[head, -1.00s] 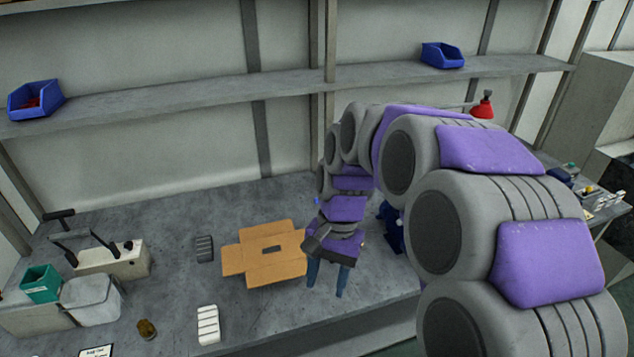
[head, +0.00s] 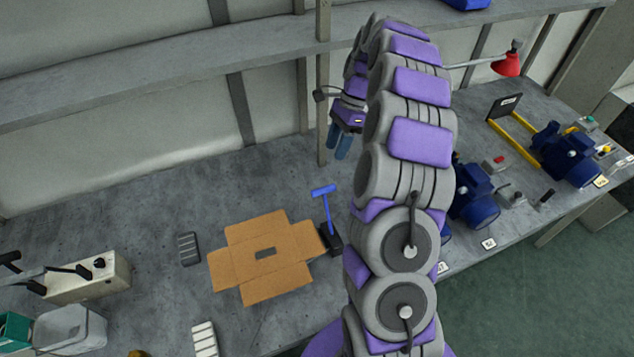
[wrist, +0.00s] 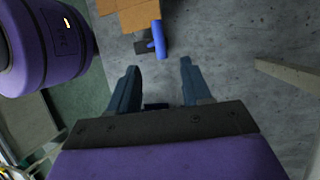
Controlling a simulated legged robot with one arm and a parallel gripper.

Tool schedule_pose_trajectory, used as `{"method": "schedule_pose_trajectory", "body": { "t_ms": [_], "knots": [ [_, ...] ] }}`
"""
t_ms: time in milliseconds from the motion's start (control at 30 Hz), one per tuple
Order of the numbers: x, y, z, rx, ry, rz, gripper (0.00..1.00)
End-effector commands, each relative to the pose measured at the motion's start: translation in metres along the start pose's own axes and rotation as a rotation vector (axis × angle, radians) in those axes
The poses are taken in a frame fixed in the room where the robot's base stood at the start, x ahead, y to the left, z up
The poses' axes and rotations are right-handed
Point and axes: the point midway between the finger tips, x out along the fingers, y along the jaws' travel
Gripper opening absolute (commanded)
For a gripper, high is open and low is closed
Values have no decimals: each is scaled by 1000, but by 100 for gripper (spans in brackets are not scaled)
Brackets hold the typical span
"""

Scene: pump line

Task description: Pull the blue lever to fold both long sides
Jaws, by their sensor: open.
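The blue lever (head: 327,205) has a T-shaped handle and stands upright from a dark base (head: 331,239) on the bench. The base is at the right edge of a flat, unfolded cardboard blank (head: 266,254) with a dark slot in its middle. My gripper (head: 339,145) is raised above the back of the bench, beyond the lever and apart from it. Its fingers are open and empty. In the wrist view the lever (wrist: 157,38) lies ahead of the open fingers (wrist: 157,78), with the cardboard (wrist: 130,12) at the top edge.
Blue pumps (head: 474,196) stand on the right of the bench, beside a red lamp (head: 508,64). A dark ribbed block (head: 188,248), a white ribbed block (head: 204,339) and a beige lever box (head: 95,278) are at left. The bench behind the cardboard is clear.

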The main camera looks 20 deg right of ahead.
Motion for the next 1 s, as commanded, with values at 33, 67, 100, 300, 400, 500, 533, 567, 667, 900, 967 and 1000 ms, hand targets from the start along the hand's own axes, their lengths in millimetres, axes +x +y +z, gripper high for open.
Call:
{"method": "schedule_pose_trajectory", "body": {
  "t_ms": [33,67,100,300,400,500,533,567,667,900,967,1000],
  "knots": [
    [4,0,0,1,-1,2,49],
    [7,0,-1,0,-2,3,49],
    [11,-1,-2,0,-2,3,49],
    [43,-2,-7,-2,-8,7,49],
    [63,-1,-7,-2,-9,10,49],
    [82,-2,-7,-3,-7,5,49],
    [89,-1,-6,-3,-8,8,49],
    [95,-1,-6,-3,-8,10,49],
    [115,-2,-6,-3,-6,7,49],
    [155,-1,-4,-2,-5,8,49],
    [161,-1,-5,-3,-5,6,49],
    [164,-2,-5,-3,-5,5,49]
  ]
}}
